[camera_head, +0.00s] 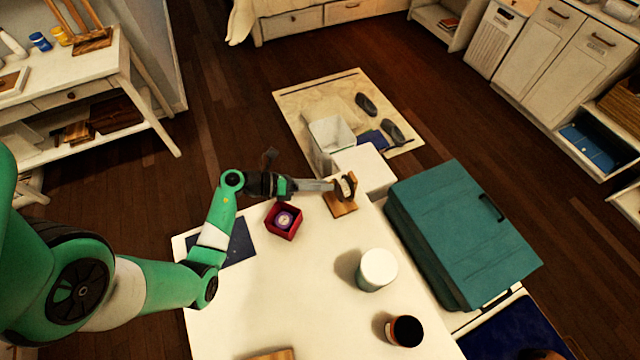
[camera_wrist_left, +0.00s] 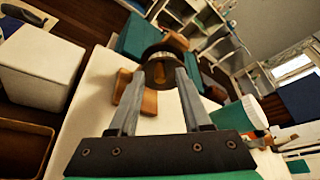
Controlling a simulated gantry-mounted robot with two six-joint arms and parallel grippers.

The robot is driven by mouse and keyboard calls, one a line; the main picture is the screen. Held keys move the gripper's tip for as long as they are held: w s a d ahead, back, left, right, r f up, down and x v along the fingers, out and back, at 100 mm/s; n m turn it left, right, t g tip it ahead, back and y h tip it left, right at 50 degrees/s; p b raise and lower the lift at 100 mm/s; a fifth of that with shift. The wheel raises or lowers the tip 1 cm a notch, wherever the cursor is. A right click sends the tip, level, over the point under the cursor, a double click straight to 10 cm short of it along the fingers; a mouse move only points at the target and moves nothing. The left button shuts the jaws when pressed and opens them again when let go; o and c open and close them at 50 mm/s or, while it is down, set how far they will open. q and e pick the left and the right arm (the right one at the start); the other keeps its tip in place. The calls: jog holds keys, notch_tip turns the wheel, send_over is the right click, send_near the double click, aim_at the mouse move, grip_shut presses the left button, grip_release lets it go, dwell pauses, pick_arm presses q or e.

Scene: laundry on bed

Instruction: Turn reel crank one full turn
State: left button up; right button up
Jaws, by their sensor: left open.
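The reel (camera_head: 347,187), dark and round on a wooden base (camera_head: 340,207), stands at the far edge of the white table. My left gripper (camera_head: 328,185) reaches it from the left. In the left wrist view the dark reel (camera_wrist_left: 160,52) is straight ahead, with a small orange-brown part (camera_wrist_left: 159,77) in line between the fingertips of my open left gripper (camera_wrist_left: 159,72). I cannot tell which part is the crank, or whether the fingers touch it. My right gripper is not in view.
On the white table (camera_head: 290,310) are a red box with a purple-white item (camera_head: 284,221), a white-topped jar (camera_head: 377,269) and a dark-topped jar (camera_head: 405,331). A teal case (camera_head: 462,232) stands to the right. The table's middle is clear.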

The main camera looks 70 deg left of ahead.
pick_arm(q)
grip_shut()
dwell(0.4)
jog(key=shift+a+f+n+t+h, duration=0.15)
jog(key=shift+f+n+h, duration=0.1)
jog(key=shift+n, duration=0.3)
jog(key=shift+a+f+n+t+h, duration=0.15)
jog(key=shift+n+h, duration=0.1)
jog(key=shift+n, duration=0.3)
jog(key=shift+a+f+n+t+h+b, duration=0.15)
jog(key=shift+f+n+t+h, duration=0.15)
jog(key=shift+n, duration=0.45)
jog(key=shift+d+f+n+t+h+b, duration=0.1)
jog(key=shift+f+n+t+h+b, duration=0.15)
jog(key=shift+n, duration=0.5)
grip_release()
jog(key=shift+s, duration=0.1)
